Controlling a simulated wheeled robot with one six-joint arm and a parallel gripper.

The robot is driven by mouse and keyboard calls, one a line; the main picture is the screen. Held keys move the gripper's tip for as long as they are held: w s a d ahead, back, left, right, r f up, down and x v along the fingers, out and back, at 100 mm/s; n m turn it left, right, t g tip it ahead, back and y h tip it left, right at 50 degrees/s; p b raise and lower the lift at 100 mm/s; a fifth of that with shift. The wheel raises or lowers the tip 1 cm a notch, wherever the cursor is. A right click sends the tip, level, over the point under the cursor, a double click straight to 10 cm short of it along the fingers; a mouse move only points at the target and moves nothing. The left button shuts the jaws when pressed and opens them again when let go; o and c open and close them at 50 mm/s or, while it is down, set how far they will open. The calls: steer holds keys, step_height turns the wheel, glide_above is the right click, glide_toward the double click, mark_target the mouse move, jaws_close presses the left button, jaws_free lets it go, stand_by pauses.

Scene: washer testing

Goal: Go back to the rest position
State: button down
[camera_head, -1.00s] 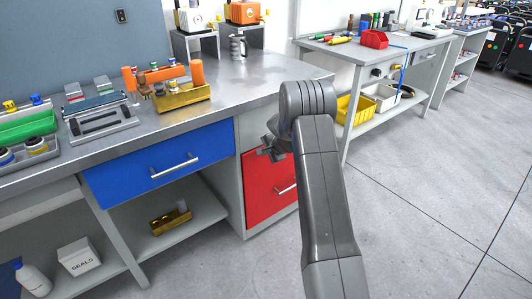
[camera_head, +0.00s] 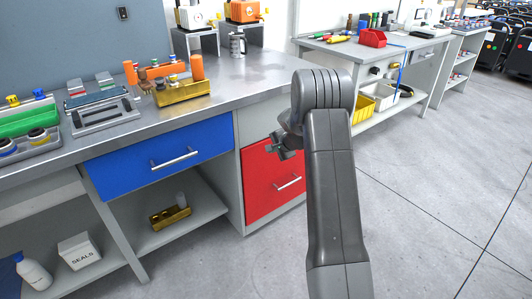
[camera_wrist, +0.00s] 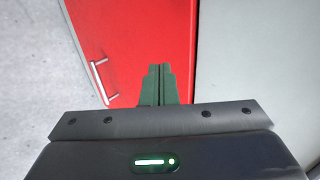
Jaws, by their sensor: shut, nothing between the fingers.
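My gripper (camera_head: 284,146) is in front of the red cabinet door (camera_head: 262,185), below the bench top's front edge. In the wrist view my gripper (camera_wrist: 158,72) has its two fingers together, with nothing between them. The red door (camera_wrist: 135,40) with its handle (camera_wrist: 98,60) lies beyond the fingertips in that view. My grey arm rises from the bottom of the head view and bends at the top toward the bench.
The workbench (camera_head: 250,90) carries a brass block (camera_head: 182,92), orange cylinders and trays. A blue drawer (camera_head: 160,155) is shut. A second bench (camera_head: 370,50) with a yellow bin (camera_head: 361,108) stands behind my arm. The floor (camera_head: 430,200) at right is clear.

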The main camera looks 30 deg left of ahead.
steer(key=v, duration=0.6)
steer(key=shift+s+d+p, duration=0.15)
steer(key=shift+d+p, duration=0.15)
steer(key=shift+d, duration=0.1)
steer(key=shift+r, duration=0.1)
steer(key=b, duration=0.1)
glide_toward(260, 150)
step_height(260, 150, down, 3)
steer(key=shift+w+a+f+p, duration=0.1)
steer(key=shift+w+a+p, duration=0.1)
steer(key=shift+a, duration=0.45)
steer(key=shift+w+a+f+p, duration=0.1)
steer(key=shift+w+a+p, duration=0.1)
steer(key=shift+a, duration=0.45)
steer(key=shift+w+a+f+p, duration=0.1)
steer(key=shift+w+a+p, duration=0.1)
steer(key=shift+a, duration=0.45)
steer(key=shift+d+r, duration=0.1)
